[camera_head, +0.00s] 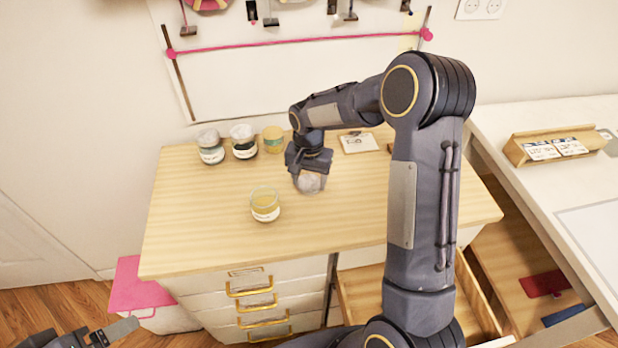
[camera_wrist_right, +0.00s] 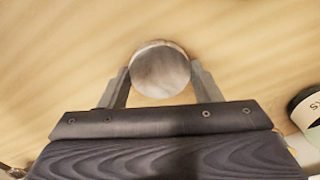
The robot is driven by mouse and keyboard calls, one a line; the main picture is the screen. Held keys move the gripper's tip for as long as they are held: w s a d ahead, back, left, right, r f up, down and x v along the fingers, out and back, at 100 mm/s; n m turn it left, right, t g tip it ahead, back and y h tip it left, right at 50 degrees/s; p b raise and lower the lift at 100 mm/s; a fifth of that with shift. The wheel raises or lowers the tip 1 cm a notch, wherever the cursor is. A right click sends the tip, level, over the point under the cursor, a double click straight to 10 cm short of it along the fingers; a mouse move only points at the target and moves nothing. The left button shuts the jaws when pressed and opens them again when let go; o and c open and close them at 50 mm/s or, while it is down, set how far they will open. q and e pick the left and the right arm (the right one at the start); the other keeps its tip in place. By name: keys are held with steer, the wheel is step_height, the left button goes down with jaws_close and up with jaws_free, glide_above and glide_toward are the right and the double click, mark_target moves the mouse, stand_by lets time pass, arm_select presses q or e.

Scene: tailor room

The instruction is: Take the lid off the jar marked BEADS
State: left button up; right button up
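An open glass jar (camera_head: 265,207) with yellowish contents and a white label stands upright near the front of the wooden dresser top; its label is too small to read. My right gripper (camera_head: 309,178) is to its right and slightly behind, pointing down. In the right wrist view a round greyish lid (camera_wrist_right: 160,72) sits between the two fingers, which touch its sides. The same pale lid shows below the gripper in the head view, apart from the jar. My left gripper (camera_head: 112,333) is at the lower left edge, partly cut off, and its opening is unclear.
Two grey-topped jars (camera_head: 211,148) (camera_head: 243,143) and a yellowish jar (camera_head: 273,139) stand at the back left. A small card (camera_head: 359,143) lies behind the right gripper. The dresser top (camera_head: 200,230) is bare at front left. An open drawer (camera_head: 365,291) is below right.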

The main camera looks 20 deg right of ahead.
mark_target(309, 183)
steer(key=o, duration=0.4)
steer(key=shift+o, duration=0.2)
step_height(309, 183, up, 12)
steer(key=s+r+n+t+y, duration=0.1)
steer(key=s+r, duration=0.3)
steer(key=s, duration=0.3)
steer(key=s+a+n+t+y, duration=0.1)
steer(key=s+a+n+t, duration=0.1)
steer(key=s, duration=0.8)
steer(key=s+a+f+n+t+y, duration=0.1)
steer(key=s+a+n+t, duration=0.1)
steer(key=s, duration=0.8)
steer(key=shift+s+a+n+t+y, duration=0.2)
steer(key=shift+n+t+y, duration=0.15)
steer(key=shift+n, duration=0.35)
